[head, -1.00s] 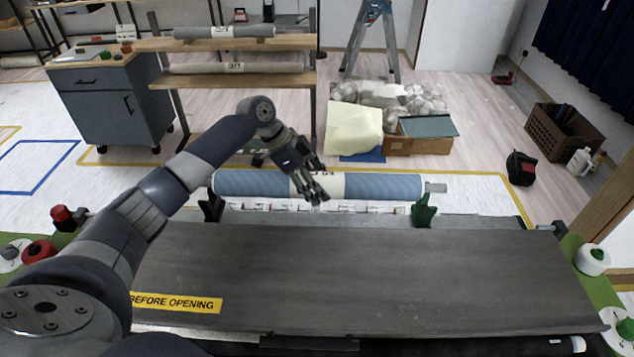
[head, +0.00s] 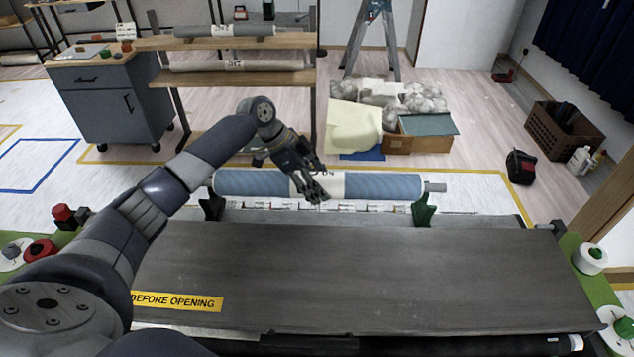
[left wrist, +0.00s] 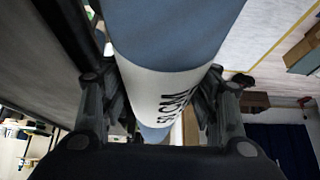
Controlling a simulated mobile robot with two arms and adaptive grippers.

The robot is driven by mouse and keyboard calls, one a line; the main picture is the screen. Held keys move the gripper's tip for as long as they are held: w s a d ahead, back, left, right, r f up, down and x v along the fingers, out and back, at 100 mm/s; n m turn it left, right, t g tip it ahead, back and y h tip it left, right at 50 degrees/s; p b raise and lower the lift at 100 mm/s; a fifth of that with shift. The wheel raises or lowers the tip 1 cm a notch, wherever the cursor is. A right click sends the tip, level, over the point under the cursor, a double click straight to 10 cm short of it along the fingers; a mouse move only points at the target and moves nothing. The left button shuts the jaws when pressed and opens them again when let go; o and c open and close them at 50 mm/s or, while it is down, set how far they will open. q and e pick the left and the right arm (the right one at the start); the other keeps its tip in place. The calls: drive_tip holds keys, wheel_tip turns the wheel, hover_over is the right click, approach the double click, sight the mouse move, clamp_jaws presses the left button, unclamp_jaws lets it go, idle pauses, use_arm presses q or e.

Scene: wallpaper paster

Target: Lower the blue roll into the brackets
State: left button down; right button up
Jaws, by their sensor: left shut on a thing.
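The blue roll (head: 385,187) lies level behind the dark machine top in the head view, with a white band around its middle and a grey core end at the right. My left gripper (head: 316,190) is shut on it at the white band. In the left wrist view the roll (left wrist: 175,40) runs between the two fingers of my gripper (left wrist: 163,105). The left bracket (head: 212,207) and the green right bracket (head: 423,212) stand at the roll's two ends. I cannot tell whether the roll rests in them. My right gripper is not in view.
The machine's flat dark cover (head: 360,275) fills the front. A red knob (head: 62,214) stands at its left and a white tape roll (head: 590,259) at its right. Behind are a rack shelf (head: 235,79), a cardboard box (head: 420,144) and a ladder (head: 372,45).

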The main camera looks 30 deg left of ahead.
use_arm(q)
drive_tip(key=shift+w+r+p, duration=0.1)
drive_tip(key=shift+r+p, duration=0.15)
drive_tip(key=shift+p, duration=0.2)
idle(0.8)
drive_tip(key=shift+f+b, duration=0.3)
drive_tip(key=shift+f, duration=0.3)
idle(0.3)
drive_tip(key=shift+f+b, duration=1.35)
drive_tip(key=shift+f, duration=1.05)
drive_tip(key=c, duration=0.5)
unclamp_jaws()
drive_tip(key=shift+d, duration=0.1)
drive_tip(key=shift+s+f, duration=0.25)
drive_tip(key=shift+f, duration=0.05)
drive_tip(key=v, duration=1.2)
drive_tip(key=shift+r, duration=0.25)
drive_tip(key=shift+w, duration=0.1)
